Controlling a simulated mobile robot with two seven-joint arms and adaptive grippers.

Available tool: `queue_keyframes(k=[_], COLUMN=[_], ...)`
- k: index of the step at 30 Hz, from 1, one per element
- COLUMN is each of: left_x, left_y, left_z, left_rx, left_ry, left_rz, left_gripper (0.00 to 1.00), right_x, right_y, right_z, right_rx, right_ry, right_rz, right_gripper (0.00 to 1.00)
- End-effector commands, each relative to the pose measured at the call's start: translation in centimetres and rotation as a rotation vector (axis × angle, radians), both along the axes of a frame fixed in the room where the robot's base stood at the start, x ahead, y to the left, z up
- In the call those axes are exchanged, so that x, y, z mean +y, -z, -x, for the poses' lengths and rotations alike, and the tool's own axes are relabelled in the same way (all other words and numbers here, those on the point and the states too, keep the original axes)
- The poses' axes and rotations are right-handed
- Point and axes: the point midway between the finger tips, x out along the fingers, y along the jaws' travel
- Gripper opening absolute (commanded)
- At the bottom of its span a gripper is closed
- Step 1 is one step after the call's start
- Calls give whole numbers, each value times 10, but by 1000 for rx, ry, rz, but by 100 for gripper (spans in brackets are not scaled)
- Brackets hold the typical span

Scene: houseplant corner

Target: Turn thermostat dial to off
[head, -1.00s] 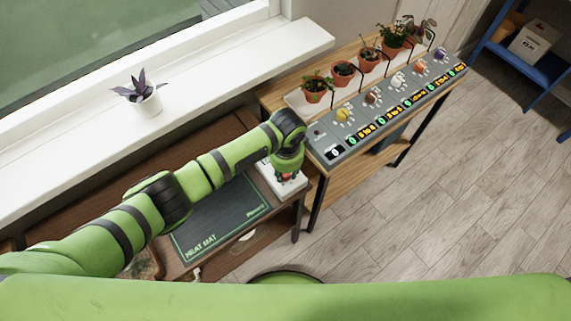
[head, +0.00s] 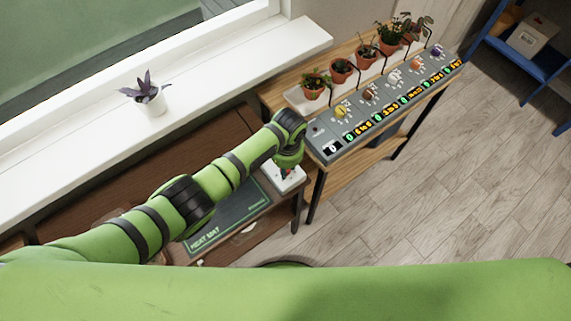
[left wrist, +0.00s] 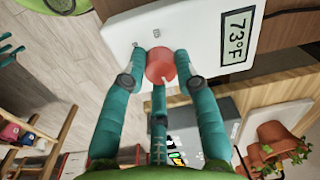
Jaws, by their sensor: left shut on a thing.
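The thermostat (left wrist: 190,22) is a white box with a display reading 73°F in the left wrist view. In the head view the thermostat (head: 290,179) sits at the right end of the brown bench, partly hidden by my left arm. Its red dial (left wrist: 160,66) has a pale pointer mark facing the bottom of the wrist picture. My left gripper (left wrist: 162,72) has its teal fingers closed around the dial. In the head view the left gripper (head: 286,172) is at the thermostat, its fingertips mostly hidden. My right gripper is not in view.
A dark heat mat (head: 232,217) lies on the bench left of the thermostat. A wooden table to the right holds a grey panel (head: 388,102) of knobs and displays and several potted plants. A potted purple plant (head: 150,98) stands on the windowsill. A blue shelf (head: 505,67) is at far right.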

Motion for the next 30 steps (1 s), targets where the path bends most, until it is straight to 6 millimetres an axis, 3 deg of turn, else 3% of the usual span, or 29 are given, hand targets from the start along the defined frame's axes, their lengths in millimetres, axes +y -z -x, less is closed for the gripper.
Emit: queue_keyframes(k=[11,12,13,14,24,30], left_x=[-1,-1,-1,-1,0,-1], left_y=[0,0,0,0,-1,-19], left_z=[0,0,0,0,0,-1], left_rx=[-2,-2,-2,-2,-2,-4], left_ry=[-6,-6,-6,-6,-5,-4], left_rz=[4,4,4,4,1,3], left_gripper=[0,38,50,54,54,54], right_x=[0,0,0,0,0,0], right_y=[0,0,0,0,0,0], right_z=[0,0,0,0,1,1], right_rx=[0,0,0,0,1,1], right_ry=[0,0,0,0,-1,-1], right_rz=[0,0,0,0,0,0], right_gripper=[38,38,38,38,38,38])
